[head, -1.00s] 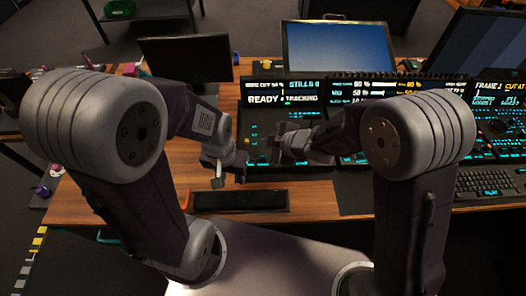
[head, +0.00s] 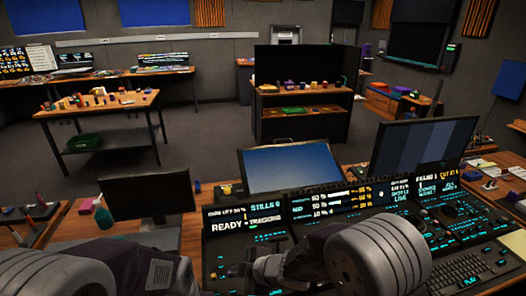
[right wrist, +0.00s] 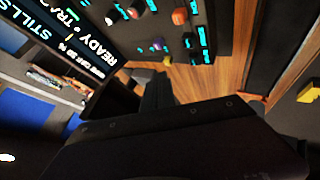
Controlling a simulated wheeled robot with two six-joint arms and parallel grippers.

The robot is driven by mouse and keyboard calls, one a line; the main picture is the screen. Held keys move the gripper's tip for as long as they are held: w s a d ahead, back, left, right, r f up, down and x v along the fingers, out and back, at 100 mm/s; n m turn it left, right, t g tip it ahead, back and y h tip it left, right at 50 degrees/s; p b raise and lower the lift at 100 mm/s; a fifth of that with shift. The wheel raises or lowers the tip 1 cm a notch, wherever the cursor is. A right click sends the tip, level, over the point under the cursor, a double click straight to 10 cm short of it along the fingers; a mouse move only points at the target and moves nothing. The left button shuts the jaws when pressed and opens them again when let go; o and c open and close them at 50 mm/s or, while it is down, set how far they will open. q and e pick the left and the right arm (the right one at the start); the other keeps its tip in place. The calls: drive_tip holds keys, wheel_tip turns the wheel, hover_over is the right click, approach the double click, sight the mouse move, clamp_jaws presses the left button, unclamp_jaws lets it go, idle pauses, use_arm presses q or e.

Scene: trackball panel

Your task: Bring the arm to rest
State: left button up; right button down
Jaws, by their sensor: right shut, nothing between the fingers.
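My right arm reaches in from the right in the head view, and my right gripper (head: 243,268) is low over the left part of the black control panel (head: 215,256). In the right wrist view the dark fingers (right wrist: 158,88) are together with nothing between them. They point toward the panel's coloured knobs (right wrist: 180,16); I cannot tell the exact gap to the panel. My left forearm (head: 160,270) shows at the lower left of the head view, and its gripper is out of sight below the frame. I cannot make out a trackball.
Behind the panel stand a blue-screened monitor (head: 290,168), a dark monitor (head: 146,195) and a large monitor at right (head: 424,146). A keyboard (head: 478,275) lies at lower right. Farther back are a workbench (head: 100,108) and a shelf unit (head: 300,124), with open floor between.

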drive_tip(key=w+d+r+m+t+h+p, duration=0.1)
drive_tip(key=w+d+r+m+t+h, duration=0.2)
drive_tip(key=d, duration=0.7)
drive_tip(key=w+d+r+m+h+p, duration=0.2)
drive_tip(key=d+r+m, duration=0.35)
drive_tip(key=d, duration=0.35)
drive_tip(key=s+d+f+m+g+h, duration=0.3)
drive_tip(key=s+d+m, duration=0.5)
drive_tip(key=s+d, duration=0.15)
drive_tip(key=s+f+m+g, duration=0.3)
drive_tip(key=s+m+g, duration=0.1)
drive_tip(key=s, duration=0.5)
drive_tip(key=shift+s+a+y, duration=0.2)
drive_tip(key=shift+a+y, duration=0.1)
drive_tip(key=shift+a, duration=0.05)
